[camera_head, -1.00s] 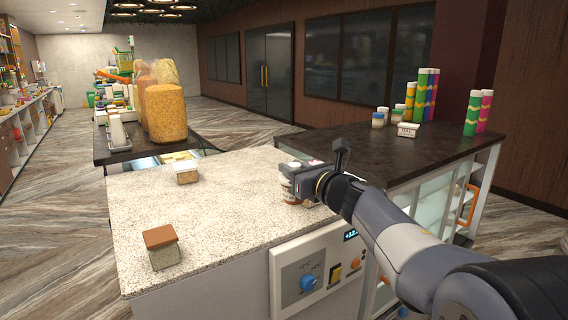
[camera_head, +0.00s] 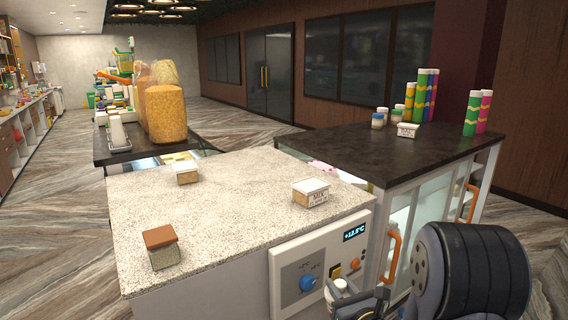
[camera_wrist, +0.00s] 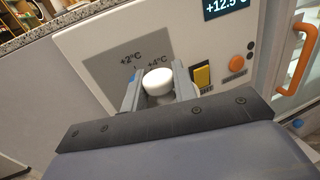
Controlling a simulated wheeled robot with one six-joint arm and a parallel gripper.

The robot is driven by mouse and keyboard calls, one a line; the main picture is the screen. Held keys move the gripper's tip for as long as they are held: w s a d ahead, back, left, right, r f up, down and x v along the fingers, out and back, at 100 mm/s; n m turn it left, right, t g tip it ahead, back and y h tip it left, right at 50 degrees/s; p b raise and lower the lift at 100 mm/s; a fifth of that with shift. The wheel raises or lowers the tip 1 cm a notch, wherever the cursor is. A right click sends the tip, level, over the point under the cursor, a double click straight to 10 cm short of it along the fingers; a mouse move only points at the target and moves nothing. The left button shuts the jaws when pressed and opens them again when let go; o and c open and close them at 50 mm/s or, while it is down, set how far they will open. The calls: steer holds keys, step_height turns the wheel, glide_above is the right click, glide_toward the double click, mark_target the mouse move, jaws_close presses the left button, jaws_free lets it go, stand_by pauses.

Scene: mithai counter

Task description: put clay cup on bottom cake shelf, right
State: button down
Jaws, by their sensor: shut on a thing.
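My gripper (camera_wrist: 158,86) is shut on a round white-topped thing (camera_wrist: 158,77), which I take to be the clay cup. Its sides are mostly hidden between the fingers, so I cannot see clay. In the head view its pale top (camera_head: 340,284) shows low, in front of the counter's control panel, partly hidden by my arm. The glass-fronted case (camera_head: 428,208) under the dark counter stands to the right. Its shelves show only dimly, and I cannot make out the bottom shelf's right side.
The control panel (camera_head: 290,258) with dial and buttons is close behind the held thing. Orange handles (camera_head: 394,254) stick out from the case front. Boxes (camera_head: 310,190) sit on the speckled counter (camera_head: 235,215). Colourful tubes (camera_head: 475,113) stand on the dark counter (camera_head: 360,155).

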steer(key=shift+h, duration=0.3)
steer(key=f, duration=0.1)
steer(key=d+f, duration=0.1)
steer(key=s+f, duration=0.1)
steer(key=f, duration=0.1)
steer(key=shift+d, duration=0.3)
steer(key=shift+a, duration=0.1)
